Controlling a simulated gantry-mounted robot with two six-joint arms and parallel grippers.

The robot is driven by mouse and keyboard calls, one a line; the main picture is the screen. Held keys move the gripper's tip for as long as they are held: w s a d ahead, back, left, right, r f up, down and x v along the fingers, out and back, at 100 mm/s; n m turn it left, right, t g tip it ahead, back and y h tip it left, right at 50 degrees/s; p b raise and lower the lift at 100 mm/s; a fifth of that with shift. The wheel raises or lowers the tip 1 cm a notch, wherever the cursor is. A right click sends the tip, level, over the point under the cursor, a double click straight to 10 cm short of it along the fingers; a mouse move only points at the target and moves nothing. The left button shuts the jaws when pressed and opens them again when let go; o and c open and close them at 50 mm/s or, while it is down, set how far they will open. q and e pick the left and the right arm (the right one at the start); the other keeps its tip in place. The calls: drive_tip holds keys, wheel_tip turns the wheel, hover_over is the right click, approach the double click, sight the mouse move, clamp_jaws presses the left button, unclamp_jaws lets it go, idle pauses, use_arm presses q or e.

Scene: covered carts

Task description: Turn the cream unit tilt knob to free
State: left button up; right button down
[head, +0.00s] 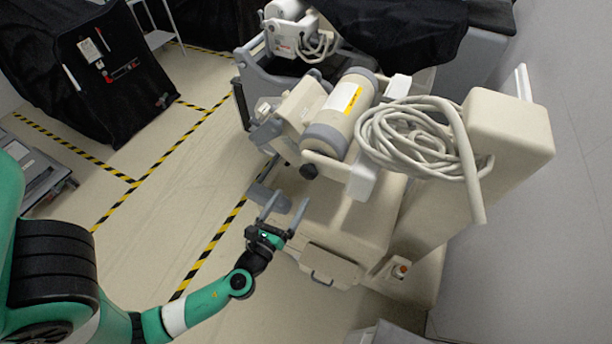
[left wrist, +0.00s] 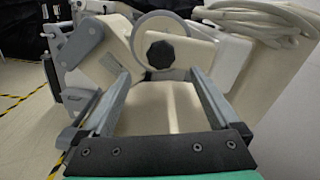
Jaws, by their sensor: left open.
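The cream unit (head: 340,215) stands on the right side of the head view, with a cream and grey cylinder (head: 342,112) at its top. Its black tilt knob (head: 309,171) sits on the near end below the cylinder. In the left wrist view the knob (left wrist: 160,54) is round with a lobed edge, in front of a pale disc. My left gripper (head: 284,206) is open and empty, with the knob ahead of it and between its fingers' lines in the left wrist view (left wrist: 157,76). The fingers are apart from the knob. My right gripper is not in view.
A coiled grey cable (head: 412,140) hangs beside the cylinder. A red-orange button (head: 401,269) sits low on the unit. A black-covered cart (head: 105,75) stands at the back left, another white unit (head: 290,35) behind. The floor between, with yellow-black tape, is clear.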

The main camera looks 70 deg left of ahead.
sight(306, 175)
use_arm(q)
drive_tip(key=x, duration=0.9)
drive_tip(key=shift+w+a+p, duration=0.25)
drive_tip(key=shift+w+p, duration=0.05)
drive_tip(key=c, duration=1.4)
drive_tip(key=shift+o, duration=0.2)
